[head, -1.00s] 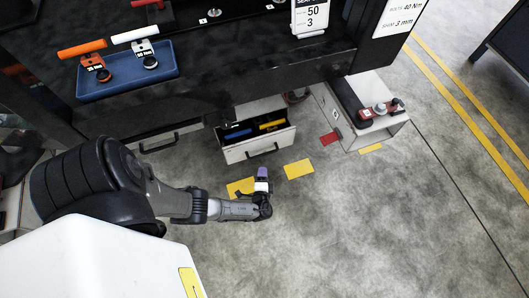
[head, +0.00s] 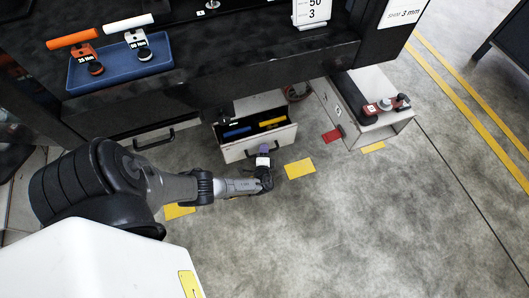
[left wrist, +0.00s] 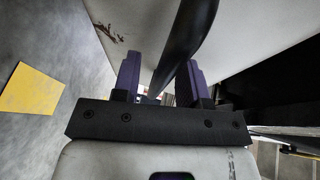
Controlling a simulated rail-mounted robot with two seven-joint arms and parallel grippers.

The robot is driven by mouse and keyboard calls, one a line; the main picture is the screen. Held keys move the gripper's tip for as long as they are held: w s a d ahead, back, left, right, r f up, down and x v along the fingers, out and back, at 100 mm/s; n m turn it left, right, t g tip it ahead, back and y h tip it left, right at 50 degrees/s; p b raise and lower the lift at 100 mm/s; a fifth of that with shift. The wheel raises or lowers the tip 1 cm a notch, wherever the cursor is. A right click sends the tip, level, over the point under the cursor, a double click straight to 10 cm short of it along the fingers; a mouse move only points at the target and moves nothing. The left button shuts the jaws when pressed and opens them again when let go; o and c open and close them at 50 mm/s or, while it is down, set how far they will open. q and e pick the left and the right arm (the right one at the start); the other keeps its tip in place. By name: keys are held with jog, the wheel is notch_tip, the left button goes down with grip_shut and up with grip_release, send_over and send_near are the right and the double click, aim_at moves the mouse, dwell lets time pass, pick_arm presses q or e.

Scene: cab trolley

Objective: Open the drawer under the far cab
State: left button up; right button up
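A pale drawer (head: 235,150) under the dark trolley stands pulled out, with blue (head: 237,132) and yellow (head: 271,122) items inside. My left gripper (head: 263,151) is at its front, over the handle, which it largely hides in the head view. In the left wrist view, the purple fingers of my left gripper (left wrist: 160,78) are apart, with the dark bar handle (left wrist: 186,42) passing between them. The pale drawer front (left wrist: 245,40) lies behind. I cannot tell whether either finger touches the bar. My right gripper is not in view.
A closed drawer with a dark handle (head: 140,143) sits to the left. A white cabinet (head: 380,128) with red and black items on top stands to the right. A blue tray (head: 120,68) holds two tools above. Open floor with yellow markers (head: 300,169) lies in front.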

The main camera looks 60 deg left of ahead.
pick_arm(q)
jog(key=shift+c, duration=0.2)
grip_shut()
jog(key=shift+s+d, duration=0.1)
jog(key=shift+d, duration=0.05)
